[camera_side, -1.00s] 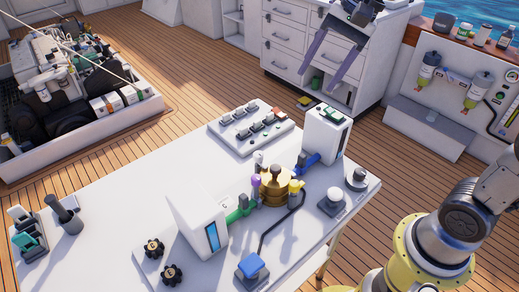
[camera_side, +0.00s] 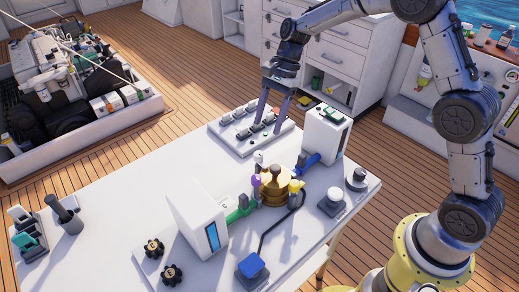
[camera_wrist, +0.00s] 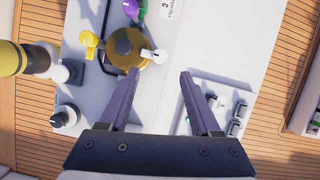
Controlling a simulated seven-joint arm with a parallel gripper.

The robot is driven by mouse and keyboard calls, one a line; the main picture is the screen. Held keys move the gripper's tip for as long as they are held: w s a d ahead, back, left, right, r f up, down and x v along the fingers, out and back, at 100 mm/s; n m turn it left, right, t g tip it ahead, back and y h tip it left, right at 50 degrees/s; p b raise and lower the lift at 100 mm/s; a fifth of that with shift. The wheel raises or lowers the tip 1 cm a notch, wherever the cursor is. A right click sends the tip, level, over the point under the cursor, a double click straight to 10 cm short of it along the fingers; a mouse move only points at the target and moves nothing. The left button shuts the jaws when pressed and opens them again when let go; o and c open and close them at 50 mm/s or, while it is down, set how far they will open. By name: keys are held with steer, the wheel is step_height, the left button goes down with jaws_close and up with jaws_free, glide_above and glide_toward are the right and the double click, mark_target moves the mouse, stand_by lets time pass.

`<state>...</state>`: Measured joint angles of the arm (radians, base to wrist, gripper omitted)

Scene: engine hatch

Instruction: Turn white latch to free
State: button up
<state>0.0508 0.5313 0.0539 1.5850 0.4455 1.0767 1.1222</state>
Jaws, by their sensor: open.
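The white latch (camera_side: 260,158) stands at the rim of the brass hatch (camera_side: 276,190) on the white table. In the wrist view the white latch (camera_wrist: 154,55) sticks out from the lower right of the brass hatch (camera_wrist: 126,47). A purple latch (camera_side: 257,181) and a yellow latch (camera_side: 296,188) sit on the same rim. My gripper (camera_side: 269,118) is open and empty, its two purple fingers pointing down above the table behind the hatch. In the wrist view the open gripper (camera_wrist: 160,75) has its left fingertip near the white latch, apparently apart from it.
A switch panel (camera_side: 238,145) lies behind the hatch, close to my fingers. A white box (camera_side: 325,135) with a blue pipe stands right of the hatch; another white box (camera_side: 197,217) with a green pipe stands left. The table's left middle is clear.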

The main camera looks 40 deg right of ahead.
mark_target(258, 154)
steer(key=x, duration=0.9)
steer(key=shift+f, duration=0.15)
jaws_close()
